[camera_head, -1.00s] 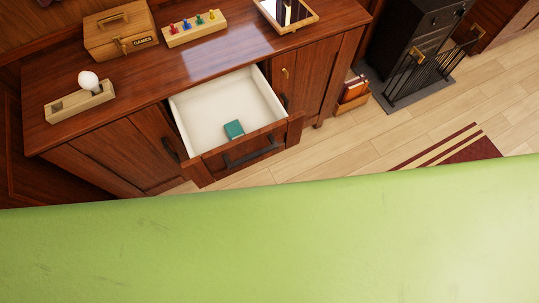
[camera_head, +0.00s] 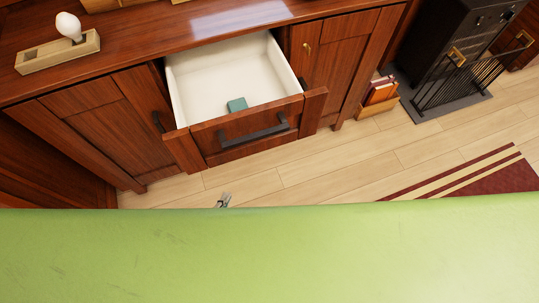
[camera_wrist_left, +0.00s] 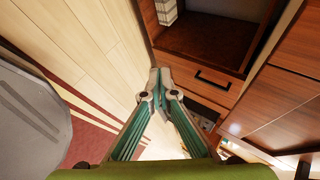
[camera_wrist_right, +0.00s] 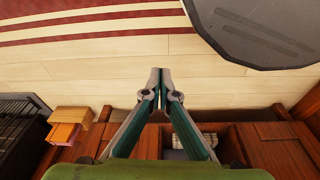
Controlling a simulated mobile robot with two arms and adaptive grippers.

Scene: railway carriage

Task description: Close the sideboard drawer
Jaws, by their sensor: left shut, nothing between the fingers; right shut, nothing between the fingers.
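The wooden sideboard (camera_head: 80,140) stands across the upper left of the head view. Its drawer (camera_head: 255,138) is pulled well out, showing a white interior (camera_head: 205,85) and a dark bar handle (camera_head: 253,132) on the front. A small teal box (camera_head: 237,104) lies inside near the front. My left gripper (camera_head: 223,201) just shows above the green edge, below the drawer front and apart from it. In the left wrist view its fingertips (camera_wrist_left: 160,75) are together and empty. My right gripper's fingertips (camera_wrist_right: 160,72) are together and empty in the right wrist view; it is hidden in the head view.
A wooden holder with a white bulb-like object (camera_head: 68,28) sits on the sideboard's left top. A box of books (camera_head: 378,97) and a black stove with a grate (camera_head: 455,70) stand to the right. Pale floor (camera_head: 330,165) lies clear in front, with a dark red striped rug (camera_head: 490,178).

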